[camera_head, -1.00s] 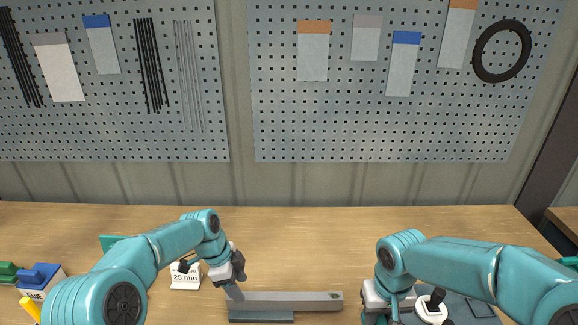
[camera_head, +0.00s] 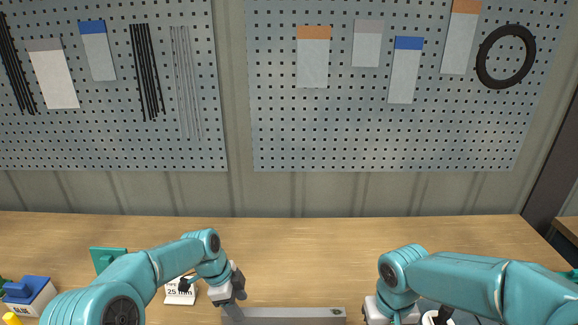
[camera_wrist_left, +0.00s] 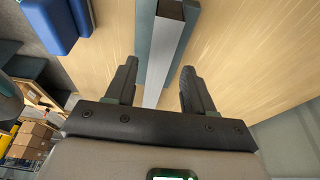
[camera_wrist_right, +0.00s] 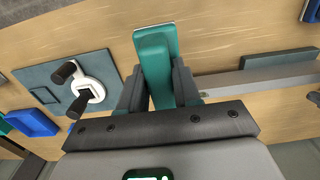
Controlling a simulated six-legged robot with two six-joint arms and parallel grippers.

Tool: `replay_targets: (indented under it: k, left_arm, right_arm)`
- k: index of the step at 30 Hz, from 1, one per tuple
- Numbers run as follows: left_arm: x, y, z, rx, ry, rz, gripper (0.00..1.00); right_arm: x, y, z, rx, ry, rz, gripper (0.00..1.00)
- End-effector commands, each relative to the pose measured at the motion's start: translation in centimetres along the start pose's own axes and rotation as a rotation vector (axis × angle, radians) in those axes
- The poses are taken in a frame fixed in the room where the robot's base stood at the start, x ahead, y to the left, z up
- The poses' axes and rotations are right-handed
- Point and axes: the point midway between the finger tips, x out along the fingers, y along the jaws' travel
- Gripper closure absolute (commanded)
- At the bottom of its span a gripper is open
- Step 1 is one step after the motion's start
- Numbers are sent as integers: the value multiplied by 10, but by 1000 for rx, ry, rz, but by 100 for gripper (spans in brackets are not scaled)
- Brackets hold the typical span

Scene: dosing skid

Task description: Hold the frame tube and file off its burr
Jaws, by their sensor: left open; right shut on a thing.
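The frame tube (camera_head: 285,313) is a long grey square bar at the bottom of the head view. In the left wrist view the tube (camera_wrist_left: 168,55) lies along a dark teal block (camera_wrist_left: 144,45). My left gripper (camera_head: 235,308) is at the tube's left end. Its open fingers (camera_wrist_left: 157,75) are on either side of the tube, with gaps showing. My right gripper (camera_wrist_right: 160,80) is shut on a teal upright piece (camera_wrist_right: 156,62). I cannot tell whether this is the file's handle. The tube's near end (camera_wrist_right: 225,84) is to its right. No burr can be made out.
A white "25 mm" card (camera_head: 181,291) stands behind my left arm. A teal stand (camera_head: 107,258) and a blue-topped box (camera_head: 30,292) are at left. A white round fixture with black knobs (camera_wrist_right: 86,90) sits on a grey-teal plate. The table behind the tube is clear.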

Motion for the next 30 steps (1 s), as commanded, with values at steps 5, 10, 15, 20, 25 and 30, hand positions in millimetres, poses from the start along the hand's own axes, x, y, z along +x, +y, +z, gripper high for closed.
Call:
replay_targets:
  k: [5,10,15,20,25,30]
  left_arm:
    - [24,-1,7,0,0,1,47]
    - [42,-3,13,0,0,0,47]
    - [52,-3,16,0,0,-1,47]
    - [54,-3,16,0,0,-1,47]
    - [54,-3,16,0,0,0,47]
    - [54,-3,16,0,0,0,73]
  right_arm:
    - [20,0,-2,1,1,0,92]
    - [35,0,-3,1,1,0,92]
    - [44,0,-3,1,1,0,92]
    - [44,0,-3,1,1,0,92]
    - [44,0,-3,0,1,0,92]
    - [44,0,-3,0,1,0,92]
